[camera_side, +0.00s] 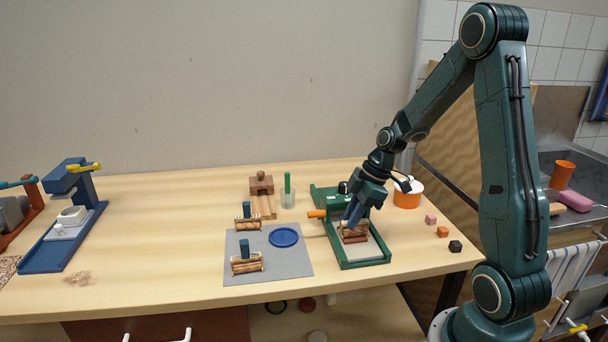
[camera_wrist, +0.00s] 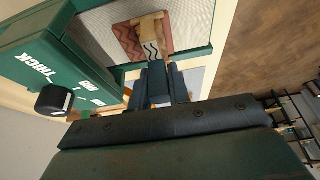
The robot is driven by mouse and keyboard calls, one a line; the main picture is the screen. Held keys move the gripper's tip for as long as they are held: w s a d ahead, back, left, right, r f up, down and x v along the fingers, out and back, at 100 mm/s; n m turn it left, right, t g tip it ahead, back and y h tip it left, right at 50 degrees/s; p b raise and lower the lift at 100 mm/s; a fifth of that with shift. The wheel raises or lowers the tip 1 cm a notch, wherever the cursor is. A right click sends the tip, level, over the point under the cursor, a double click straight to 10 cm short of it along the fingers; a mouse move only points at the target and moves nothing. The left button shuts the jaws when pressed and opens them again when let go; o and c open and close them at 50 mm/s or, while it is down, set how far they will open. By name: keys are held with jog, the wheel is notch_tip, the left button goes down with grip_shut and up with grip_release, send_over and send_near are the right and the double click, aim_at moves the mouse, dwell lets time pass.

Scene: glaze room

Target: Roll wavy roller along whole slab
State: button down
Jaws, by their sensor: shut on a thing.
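The wavy roller (camera_wrist: 152,38) is a pale wooden piece marked with dark wavy lines. My gripper (camera_wrist: 160,84) is shut on it; in the side view, my gripper (camera_side: 352,217) points down over the green machine, with the roller (camera_side: 353,230) under its fingers. The slab (camera_wrist: 128,40) is reddish brown and lies under the roller on the machine's pale bed. In the side view a strip of the slab (camera_side: 355,240) shows at the roller's near edge. The roller hides the slab's middle, and I cannot tell whether they touch.
The green machine (camera_side: 362,264) has an orange handle (camera_side: 317,214) and a black knob (camera_wrist: 54,100). Two other blue-handled rollers (camera_side: 247,266) (camera_side: 248,224) and a blue disc (camera_side: 284,238) lie on a grey mat (camera_side: 290,266). Small cubes (camera_side: 455,246) and an orange-and-white tub (camera_side: 407,198) stand to the right.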

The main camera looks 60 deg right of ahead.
jog(key=shift+s+a+f, duration=0.15)
jog(key=shift+s+a, duration=0.15)
jog(key=shift+s, duration=0.05)
dwell(0.3)
jog(key=shift+s+a, duration=0.4)
jog(key=shift+r, duration=0.2)
jog(key=shift+w+r, duration=0.1)
jog(key=shift+r, duration=1.9)
jog(key=shift+r, duration=0.1)
